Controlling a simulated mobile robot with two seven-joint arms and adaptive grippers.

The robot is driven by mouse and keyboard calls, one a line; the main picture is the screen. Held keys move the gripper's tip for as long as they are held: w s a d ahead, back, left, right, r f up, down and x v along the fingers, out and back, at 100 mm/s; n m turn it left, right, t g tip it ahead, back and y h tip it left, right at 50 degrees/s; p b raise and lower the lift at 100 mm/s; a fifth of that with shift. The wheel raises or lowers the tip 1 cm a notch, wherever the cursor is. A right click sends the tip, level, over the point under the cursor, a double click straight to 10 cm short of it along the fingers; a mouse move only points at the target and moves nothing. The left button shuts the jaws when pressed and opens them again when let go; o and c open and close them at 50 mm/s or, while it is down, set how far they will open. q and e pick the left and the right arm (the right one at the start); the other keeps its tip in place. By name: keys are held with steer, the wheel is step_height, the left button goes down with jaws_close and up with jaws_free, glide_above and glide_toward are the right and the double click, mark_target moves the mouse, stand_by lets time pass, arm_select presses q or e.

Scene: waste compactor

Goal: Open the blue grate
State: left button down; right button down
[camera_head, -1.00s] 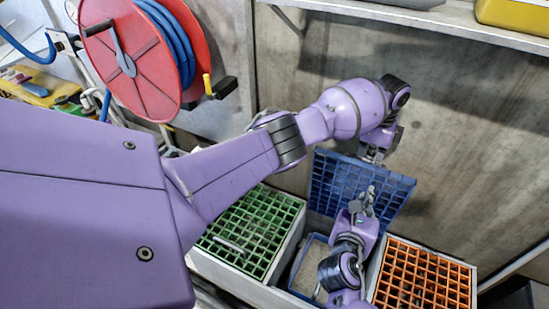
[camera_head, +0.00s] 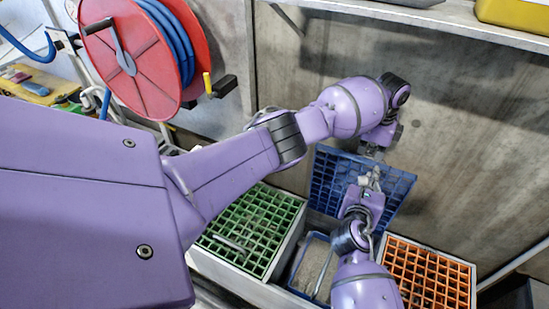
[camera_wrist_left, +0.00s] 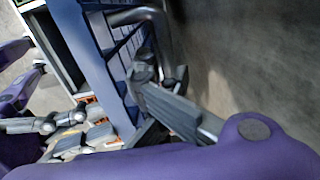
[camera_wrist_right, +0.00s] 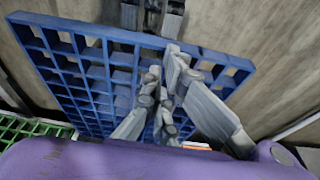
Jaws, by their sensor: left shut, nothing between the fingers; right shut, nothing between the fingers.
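The blue grate (camera_head: 399,187) stands steeply raised at the back, with the bin (camera_head: 312,262) below it uncovered. Its blue lattice fills much of the right wrist view (camera_wrist_right: 85,78), and its edge shows in the left wrist view (camera_wrist_left: 101,62). My left gripper (camera_head: 371,153) is shut at the grate's top edge, its fingers partly hidden in the head view. A bent grey bar (camera_wrist_left: 150,18) shows by it in the left wrist view. My right gripper (camera_head: 371,178) is shut and empty in front of the grate's face; its fingers (camera_wrist_right: 167,88) overlap the lattice. I cannot tell whether they touch it.
A green grate (camera_head: 252,228) lies left of the open bin and an orange grate (camera_head: 428,272) lies right of it. A wall stands close behind. A shelf (camera_head: 430,22) runs above, and a red hose reel (camera_head: 147,62) hangs at upper left.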

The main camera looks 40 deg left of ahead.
steer(key=shift+w+a+r, duration=0.1)
steer(key=shift+w+a, duration=0.05)
steer(key=shift+w, duration=0.4)
arm_select(q)
steer(key=c, duration=2.5)
jaws_free()
steer(key=o, duration=0.6)
steer(key=shift+o, duration=0.3)
arm_select(e)
steer(key=shift+s, duration=0.1)
arm_select(q)
steer(key=shift+s+d+f, duration=0.1)
